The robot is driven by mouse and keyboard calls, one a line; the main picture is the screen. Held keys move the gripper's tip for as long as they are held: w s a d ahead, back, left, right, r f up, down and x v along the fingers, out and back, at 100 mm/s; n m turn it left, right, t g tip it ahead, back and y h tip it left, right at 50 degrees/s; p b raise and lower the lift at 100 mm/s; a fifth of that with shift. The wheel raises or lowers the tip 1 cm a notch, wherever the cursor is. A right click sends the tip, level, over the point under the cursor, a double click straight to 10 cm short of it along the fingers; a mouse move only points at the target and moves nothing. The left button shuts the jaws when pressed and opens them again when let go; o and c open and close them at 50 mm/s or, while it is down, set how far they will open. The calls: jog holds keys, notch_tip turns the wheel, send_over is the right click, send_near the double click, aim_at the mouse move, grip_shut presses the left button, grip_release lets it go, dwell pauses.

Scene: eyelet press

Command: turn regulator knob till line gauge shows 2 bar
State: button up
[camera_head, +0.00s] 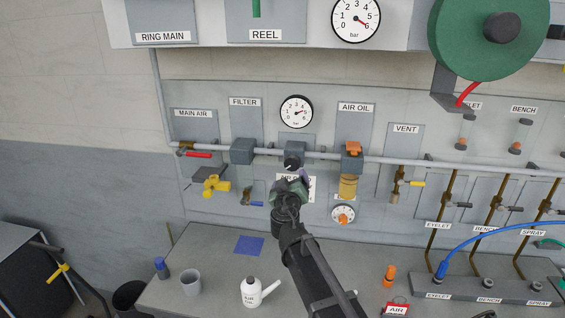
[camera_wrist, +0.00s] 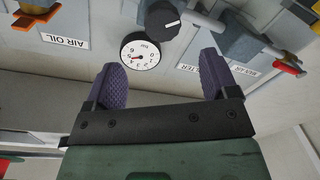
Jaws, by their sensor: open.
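The black round regulator knob (camera_head: 293,162) sits on the pipe in the middle of the panel. In the wrist view the knob (camera_wrist: 172,18) shows a white pointer mark. A white round gauge (camera_head: 296,111) is mounted above it; in the wrist view the gauge (camera_wrist: 140,52) appears upside down. My gripper (camera_head: 290,180) is open and empty in front of the knob. In the wrist view my gripper (camera_wrist: 161,61) has purple fingers spread apart, with the knob beyond the tips, not gripped.
The filter (camera_head: 242,151) is left of the knob and the air oil unit (camera_head: 349,183) right of it. A second gauge (camera_head: 356,18) is on the upper panel. A white bottle (camera_head: 251,293) and grey cup (camera_head: 190,283) stand on the bench below.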

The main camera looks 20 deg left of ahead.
aim_at(293, 166)
jog(key=x, duration=1.1)
jog(key=shift+f, duration=0.1)
jog(key=shift+s, duration=0.1)
jog(key=c, duration=0.9)
